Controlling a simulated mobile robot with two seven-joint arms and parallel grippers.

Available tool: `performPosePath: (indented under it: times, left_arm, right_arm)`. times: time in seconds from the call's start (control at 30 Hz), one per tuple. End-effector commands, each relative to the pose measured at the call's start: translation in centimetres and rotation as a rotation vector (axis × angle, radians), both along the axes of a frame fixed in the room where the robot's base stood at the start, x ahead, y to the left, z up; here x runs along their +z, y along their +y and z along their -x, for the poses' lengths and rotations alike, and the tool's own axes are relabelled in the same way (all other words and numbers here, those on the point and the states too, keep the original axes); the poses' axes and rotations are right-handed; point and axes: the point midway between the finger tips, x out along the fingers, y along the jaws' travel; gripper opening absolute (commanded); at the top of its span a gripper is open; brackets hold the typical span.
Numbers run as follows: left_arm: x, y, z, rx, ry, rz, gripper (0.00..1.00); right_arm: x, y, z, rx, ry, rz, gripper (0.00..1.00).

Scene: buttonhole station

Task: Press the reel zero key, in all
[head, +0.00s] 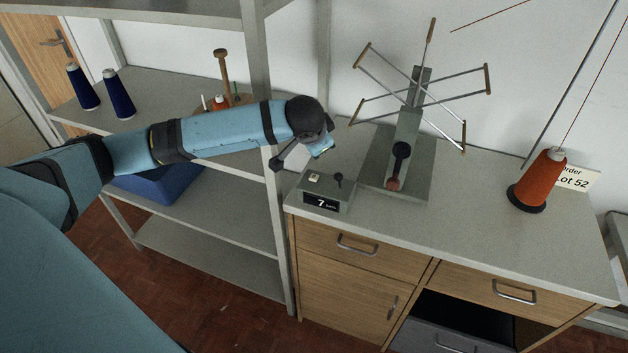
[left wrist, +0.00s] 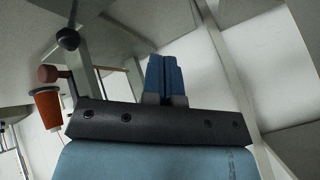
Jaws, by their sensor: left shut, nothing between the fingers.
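The grey counter box (head: 325,195) stands at the left end of the worktop, with a lit display (head: 320,203) reading 7; the small word beside it is too small to read. On its top are a pale square key (head: 314,178) and a dark knobbed toggle (head: 338,180). My left gripper (head: 323,151) is above and behind the box, apart from the key. Its blue fingers are shut and empty in the left wrist view (left wrist: 166,78). The reel (head: 420,90) with its spread arms stands right of the box. My right gripper is not in view.
The reel's crank has a red handle (head: 393,183) near the box. An orange thread cone (head: 543,178) and a Lot 52 card (head: 577,179) are at the right. A metal shelf post (head: 262,75) stands close to my left forearm. The worktop's middle front is clear.

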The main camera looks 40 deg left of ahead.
Motion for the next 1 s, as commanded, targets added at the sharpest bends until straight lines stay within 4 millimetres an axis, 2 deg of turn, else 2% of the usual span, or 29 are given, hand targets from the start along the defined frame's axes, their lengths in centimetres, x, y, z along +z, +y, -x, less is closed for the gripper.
performPosePath:
  times: [0.03,0.33,0.6,1.0]
  left_arm:
    - [-1.2,0.0,0.0,0.0,-0.001,0.0,0.0]
    - [-5.2,0.0,0.0,0.0,-0.001,0.0,0.0]
    - [-7.0,0.0,0.0,0.001,0.001,0.001,0.0]
    - [-7.1,0.0,0.0,0.001,0.0,0.001,0.0]
  right_arm:
    - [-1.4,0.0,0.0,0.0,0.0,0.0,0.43]
    - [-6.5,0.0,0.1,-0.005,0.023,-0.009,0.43]
    - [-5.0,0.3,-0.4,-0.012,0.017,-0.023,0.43]
    - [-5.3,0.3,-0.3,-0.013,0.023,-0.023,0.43]
